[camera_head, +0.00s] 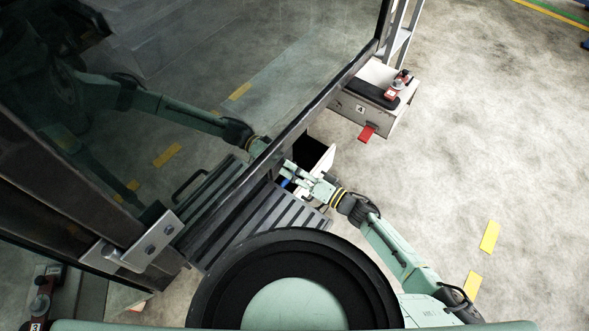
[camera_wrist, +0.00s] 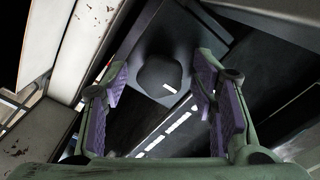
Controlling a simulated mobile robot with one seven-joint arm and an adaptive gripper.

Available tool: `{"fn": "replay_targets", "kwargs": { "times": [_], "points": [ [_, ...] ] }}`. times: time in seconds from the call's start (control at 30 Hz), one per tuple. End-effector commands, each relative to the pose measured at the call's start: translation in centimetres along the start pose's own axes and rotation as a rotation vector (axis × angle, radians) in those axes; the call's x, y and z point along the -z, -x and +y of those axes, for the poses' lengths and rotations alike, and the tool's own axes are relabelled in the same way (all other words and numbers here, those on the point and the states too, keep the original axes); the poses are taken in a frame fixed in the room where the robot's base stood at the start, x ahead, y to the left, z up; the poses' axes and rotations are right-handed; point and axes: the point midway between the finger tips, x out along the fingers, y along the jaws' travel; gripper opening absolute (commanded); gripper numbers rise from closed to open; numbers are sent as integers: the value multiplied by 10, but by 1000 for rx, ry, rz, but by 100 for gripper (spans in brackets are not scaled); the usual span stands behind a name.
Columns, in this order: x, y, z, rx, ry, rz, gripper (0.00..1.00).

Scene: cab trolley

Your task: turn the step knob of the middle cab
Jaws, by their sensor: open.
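In the wrist view a dark rounded knob (camera_wrist: 158,72) with a small white mark on its lower right edge sits on a dark plate. My gripper (camera_wrist: 160,80) is open, with one purple-padded finger on each side of the knob in the picture. Gaps show between the pads and the knob, and I cannot tell how deep the fingers reach. In the head view my gripper (camera_head: 287,174) is at a dark opening beside a tilted white panel (camera_head: 322,168). The knob cannot be made out there.
A large glass pane in a dark frame (camera_head: 330,92) stands close to my gripper. Ribbed grey steps (camera_head: 250,220) lie below it. A box marked 4 (camera_head: 365,112) with a red pedal (camera_head: 367,132) stands at upper right. Floor at right is clear.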

Motion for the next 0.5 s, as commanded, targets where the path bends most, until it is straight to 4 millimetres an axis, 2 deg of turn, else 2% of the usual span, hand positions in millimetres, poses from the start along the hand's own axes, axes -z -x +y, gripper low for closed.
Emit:
{"fn": "replay_targets", "kwargs": {
  "times": [0.07,0.5],
  "points": [
    [0,0,0,0,0,0,51],
    [0,0,0,0,0,0,22]
  ]
}}
